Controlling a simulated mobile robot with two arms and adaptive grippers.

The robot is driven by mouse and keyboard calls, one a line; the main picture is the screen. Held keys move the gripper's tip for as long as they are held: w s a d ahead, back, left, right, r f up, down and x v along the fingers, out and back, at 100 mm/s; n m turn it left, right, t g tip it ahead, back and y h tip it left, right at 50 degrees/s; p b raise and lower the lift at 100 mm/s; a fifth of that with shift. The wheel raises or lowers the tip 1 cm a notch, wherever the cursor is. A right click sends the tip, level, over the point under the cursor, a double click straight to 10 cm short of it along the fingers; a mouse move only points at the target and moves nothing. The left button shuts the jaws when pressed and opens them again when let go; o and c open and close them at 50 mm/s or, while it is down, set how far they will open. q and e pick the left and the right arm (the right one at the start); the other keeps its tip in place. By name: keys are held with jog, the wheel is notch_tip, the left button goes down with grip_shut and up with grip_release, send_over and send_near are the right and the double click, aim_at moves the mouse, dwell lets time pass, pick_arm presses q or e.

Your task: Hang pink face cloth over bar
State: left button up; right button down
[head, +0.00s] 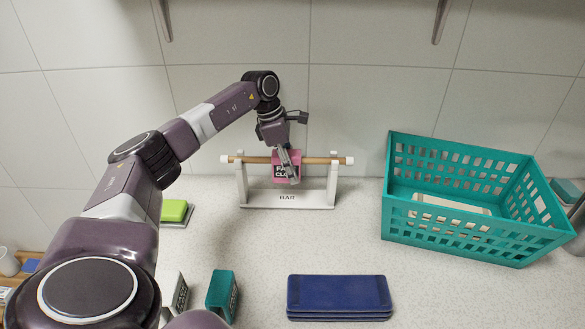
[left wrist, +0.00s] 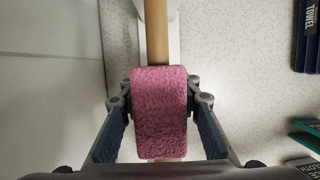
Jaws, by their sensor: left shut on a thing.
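The pink face cloth (head: 278,170) is at the wooden bar (head: 315,161), near the bar's middle. In the left wrist view the pink cloth (left wrist: 160,112) lies across the bar (left wrist: 157,30) and hides part of it. The bar rests on a white stand (head: 310,198) with a "BAR" label. My left gripper (head: 289,166) is at the cloth from above. In the left wrist view its fingers (left wrist: 160,100) stand on both sides of the cloth, shut on it. Whether the cloth bears on the bar cannot be told. My right gripper is not in view.
A teal basket (head: 470,235) stands to the right with a pale item inside. Folded navy towels (head: 338,296) lie in front. A teal block (head: 221,292) and a green item (head: 174,211) are at the left. The counter between stand and navy towels is clear.

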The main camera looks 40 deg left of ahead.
pick_arm(q)
jog(key=o, duration=1.2)
jog(key=v, duration=1.2)
